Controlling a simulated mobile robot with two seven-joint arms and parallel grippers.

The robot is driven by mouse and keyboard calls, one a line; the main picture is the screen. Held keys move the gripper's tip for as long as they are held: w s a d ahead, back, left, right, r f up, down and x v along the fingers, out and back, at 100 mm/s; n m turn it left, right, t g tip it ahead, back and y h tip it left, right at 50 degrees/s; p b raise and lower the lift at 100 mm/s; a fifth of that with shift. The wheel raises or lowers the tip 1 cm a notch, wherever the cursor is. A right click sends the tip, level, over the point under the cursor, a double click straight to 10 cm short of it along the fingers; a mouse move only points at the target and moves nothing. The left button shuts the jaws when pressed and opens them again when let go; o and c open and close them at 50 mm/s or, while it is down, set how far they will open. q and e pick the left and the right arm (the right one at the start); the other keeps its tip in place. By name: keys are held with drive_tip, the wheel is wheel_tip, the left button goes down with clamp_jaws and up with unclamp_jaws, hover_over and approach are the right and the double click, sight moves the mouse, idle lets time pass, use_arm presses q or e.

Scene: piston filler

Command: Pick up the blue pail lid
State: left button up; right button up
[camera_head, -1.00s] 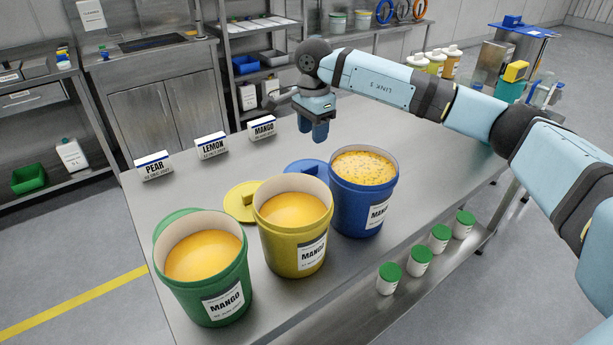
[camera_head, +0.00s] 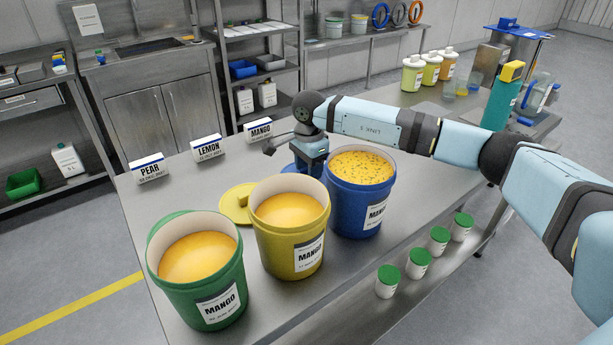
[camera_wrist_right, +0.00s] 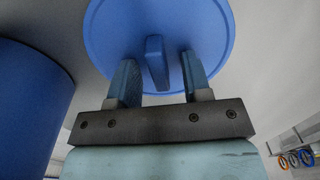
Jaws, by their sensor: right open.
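The blue pail lid (camera_wrist_right: 208,38) fills the top middle of the right wrist view, with a raised bar handle (camera_wrist_right: 157,64) on it. My right gripper (camera_wrist_right: 159,72) is open, one finger on each side of the handle, with gaps visible on both sides. In the head view the right gripper (camera_head: 309,166) is low over the lid, between the yellow pail and the blue pail, and hides most of the lid. The blue pail (camera_head: 350,213) stands just right of it, open and full of speckled yellow filling. My left gripper is not in view.
A yellow pail (camera_head: 295,255) and a green pail (camera_head: 190,300), both open and filled, stand on the steel table (camera_head: 190,190). A yellow lid (camera_head: 233,207) lies behind the yellow pail. Name signs (camera_head: 207,148) line the back edge. Several green-capped jars (camera_head: 418,263) stand at the right.

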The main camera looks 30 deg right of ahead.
clamp_jaws()
drive_tip(key=shift+r, duration=0.15)
